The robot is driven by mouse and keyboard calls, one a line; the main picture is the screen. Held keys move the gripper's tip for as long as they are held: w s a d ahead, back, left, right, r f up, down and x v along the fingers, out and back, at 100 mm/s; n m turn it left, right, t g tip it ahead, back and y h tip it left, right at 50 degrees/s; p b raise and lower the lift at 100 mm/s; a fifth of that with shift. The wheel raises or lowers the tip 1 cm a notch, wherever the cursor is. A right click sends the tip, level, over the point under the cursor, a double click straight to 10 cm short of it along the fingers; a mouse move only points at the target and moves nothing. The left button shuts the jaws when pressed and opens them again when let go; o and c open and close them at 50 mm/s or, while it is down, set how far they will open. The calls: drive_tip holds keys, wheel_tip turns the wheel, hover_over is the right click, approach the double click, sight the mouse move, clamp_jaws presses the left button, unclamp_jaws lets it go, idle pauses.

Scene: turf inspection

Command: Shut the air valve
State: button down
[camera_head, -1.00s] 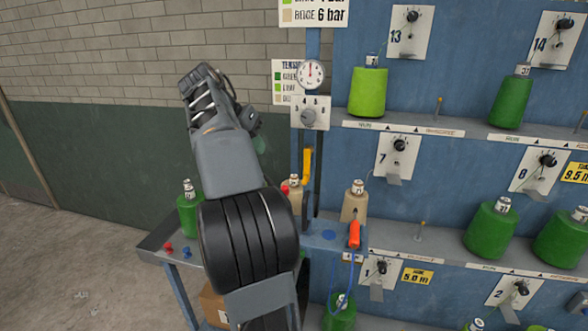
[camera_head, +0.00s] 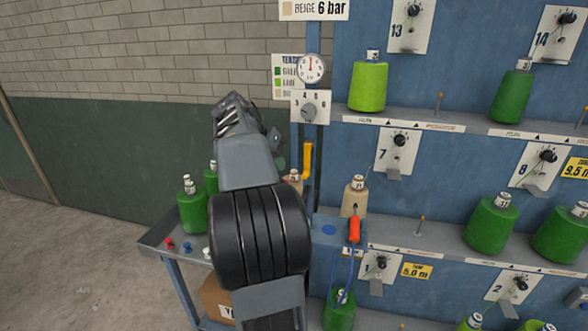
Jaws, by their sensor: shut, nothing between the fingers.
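A yellow lever (camera_head: 308,160), which looks like the air valve's handle, stands upright on the blue post at the left end of the rack. A round pressure gauge (camera_head: 311,69) and a dial plate (camera_head: 311,107) are above it. My gripper (camera_head: 232,108) is raised in front of the wall, left of the lever and higher than it, apart from it. Its fingers are shut and I see nothing held. My arm runs up the middle and hides part of the area left of the post. The valve body behind the lever is not clear.
A small side table (camera_head: 150,246) at lower left holds green cones (camera_head: 192,212) and small coloured knobs. An orange-handled tool (camera_head: 354,229) hangs on a blue cord near a beige cone (camera_head: 354,200). The blue rack (camera_head: 460,60) fills the right. Floor at left is clear.

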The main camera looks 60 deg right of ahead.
sight(306, 163)
drive_tip(key=shift+s+d+f+p, duration=0.15)
drive_tip(key=shift+s+d+f, duration=0.15)
drive_tip(key=shift+s, duration=0.4)
drive_tip(key=shift+s+d+f+p, duration=0.15)
drive_tip(key=shift+s+d+f, duration=0.1)
drive_tip(key=shift+s, duration=0.4)
drive_tip(key=shift+s+d+f+p, duration=0.2)
drive_tip(key=shift+s+d, duration=0.1)
drive_tip(key=shift+s, duration=0.4)
